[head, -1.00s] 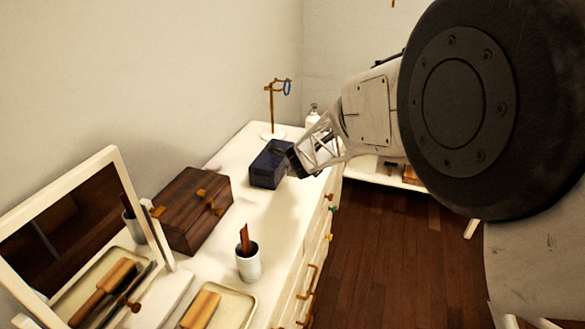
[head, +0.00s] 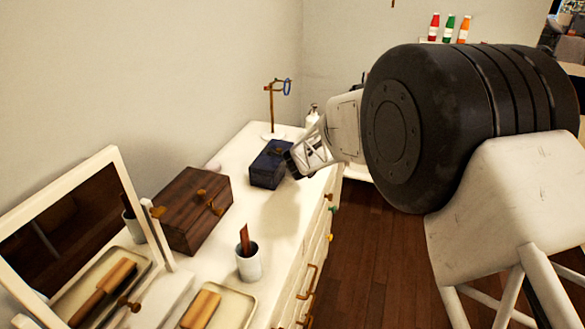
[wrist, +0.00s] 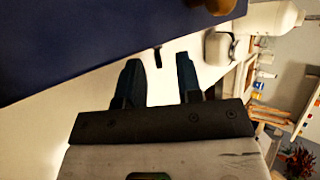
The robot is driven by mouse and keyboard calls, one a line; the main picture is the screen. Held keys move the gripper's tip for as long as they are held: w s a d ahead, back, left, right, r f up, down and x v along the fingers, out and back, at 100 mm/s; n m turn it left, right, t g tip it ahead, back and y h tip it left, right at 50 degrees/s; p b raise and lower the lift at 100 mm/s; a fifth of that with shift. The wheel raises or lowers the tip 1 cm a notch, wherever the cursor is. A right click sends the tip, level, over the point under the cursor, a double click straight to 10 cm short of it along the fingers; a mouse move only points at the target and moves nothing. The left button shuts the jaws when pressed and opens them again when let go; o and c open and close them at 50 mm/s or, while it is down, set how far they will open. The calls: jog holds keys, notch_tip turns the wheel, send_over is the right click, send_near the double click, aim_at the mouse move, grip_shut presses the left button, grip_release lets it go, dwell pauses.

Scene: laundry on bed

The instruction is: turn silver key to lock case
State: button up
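The small dark blue case (head: 268,165) stands closed on the white dresser top. In the wrist view its blue side (wrist: 70,45) fills the upper left, with a brass-coloured fitting (wrist: 213,5) at the top edge. My gripper (head: 291,163) is at the right side of the case, close to it; I cannot tell whether they touch. In the wrist view my gripper (wrist: 158,70) has its two fingers apart with nothing held between them. A small dark piece (wrist: 157,58) shows between the fingertips near the case's edge; I cannot tell what it is. I cannot make out a silver key.
On the dresser (head: 285,225) stand a brown wooden box (head: 190,215), a white cup (head: 248,265), a tray with a brush (head: 203,308), a mirror (head: 75,235) and a brass stand (head: 270,105). A white bottle (head: 312,113) stands behind. Dresser top before the case is clear.

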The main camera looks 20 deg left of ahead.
jog(key=shift+w+a+f, duration=0.15)
jog(key=shift+w+f, duration=0.05)
jog(key=shift+f, duration=0.1)
grip_shut()
